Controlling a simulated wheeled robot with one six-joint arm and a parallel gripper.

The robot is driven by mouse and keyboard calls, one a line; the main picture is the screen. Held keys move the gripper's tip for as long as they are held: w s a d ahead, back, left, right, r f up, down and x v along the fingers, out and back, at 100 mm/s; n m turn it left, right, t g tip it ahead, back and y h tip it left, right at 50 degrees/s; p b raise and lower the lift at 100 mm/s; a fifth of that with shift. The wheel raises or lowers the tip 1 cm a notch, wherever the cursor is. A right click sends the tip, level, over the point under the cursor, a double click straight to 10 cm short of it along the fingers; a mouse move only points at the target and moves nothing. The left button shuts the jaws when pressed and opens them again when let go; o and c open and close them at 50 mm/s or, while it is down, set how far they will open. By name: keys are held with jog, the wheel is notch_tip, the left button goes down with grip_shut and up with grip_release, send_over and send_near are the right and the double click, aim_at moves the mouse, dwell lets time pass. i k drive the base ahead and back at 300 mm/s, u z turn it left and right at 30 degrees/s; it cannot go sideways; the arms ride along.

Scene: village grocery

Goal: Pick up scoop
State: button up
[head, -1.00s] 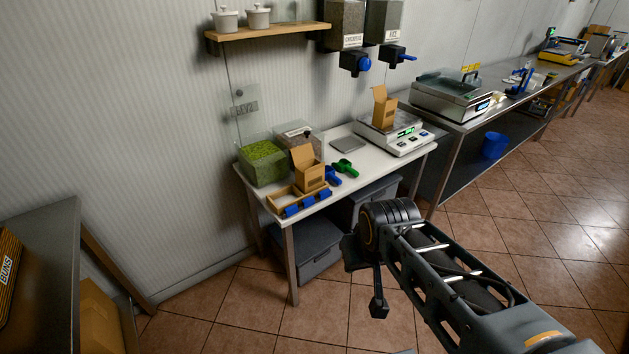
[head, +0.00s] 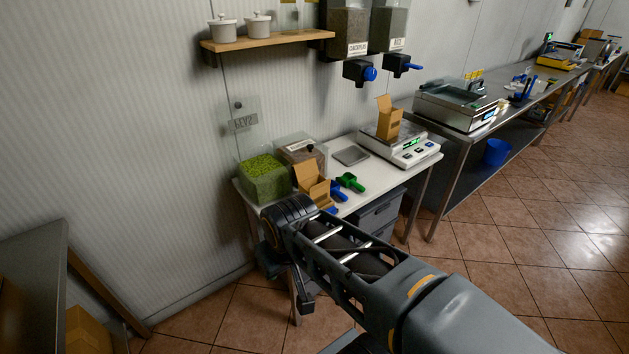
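A green scoop (head: 350,182) lies on the white table (head: 372,178), right of an open cardboard box. A blue scoop (head: 339,192) lies beside it, between the green scoop and the box. My gripper (head: 303,297) hangs low at the near left end of the table, in front of it and apart from both scoops. Only part of it shows beneath my wrist, so its opening cannot be made out. My arm covers the table's near edge and most of the blue-fronted tray.
The cardboard box (head: 312,184), a clear bin of green peas (head: 264,180) and another clear bin (head: 303,153) stand at the table's left. A scale (head: 412,150) bears an open carton (head: 389,122) at the right. Dispensers (head: 349,32) hang above. Dark bins (head: 379,212) sit below.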

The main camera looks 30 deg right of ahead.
aim_at(334, 191)
jog(key=i, duration=0.85)
jog(key=z, duration=1.3)
